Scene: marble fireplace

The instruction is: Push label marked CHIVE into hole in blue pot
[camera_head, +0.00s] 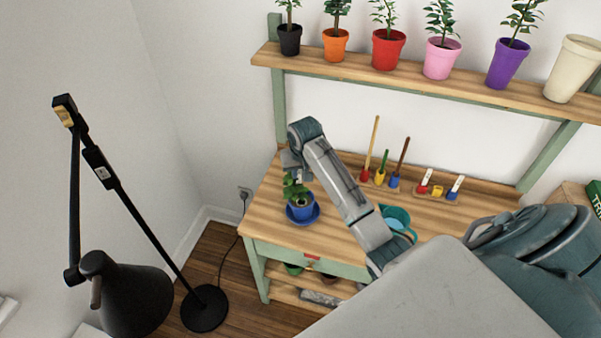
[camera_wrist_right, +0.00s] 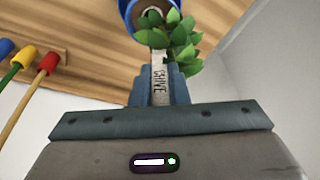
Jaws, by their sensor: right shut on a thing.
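The blue pot (camera_head: 301,208) with a green leafy plant stands on a blue saucer (camera_head: 315,215) at the left of the wooden bench. My right gripper (camera_head: 296,168) is over the plant. In the right wrist view my right gripper (camera_wrist_right: 159,82) is shut on the white label marked CHIVE (camera_wrist_right: 159,82), with the lettering along its length. The label's far end points at the blue pot (camera_wrist_right: 132,16), beside the leaves. I cannot tell whether its tip touches the soil; the hole is not clearly visible. My left gripper is not in view.
A rack of colored hand tools (camera_head: 380,180) and a holder with several labels (camera_head: 438,190) stand along the bench back. A teal watering can (camera_head: 397,218) is under my right arm. Several potted plants line the shelf (camera_head: 350,70). A black floor lamp (camera_head: 125,290) stands left.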

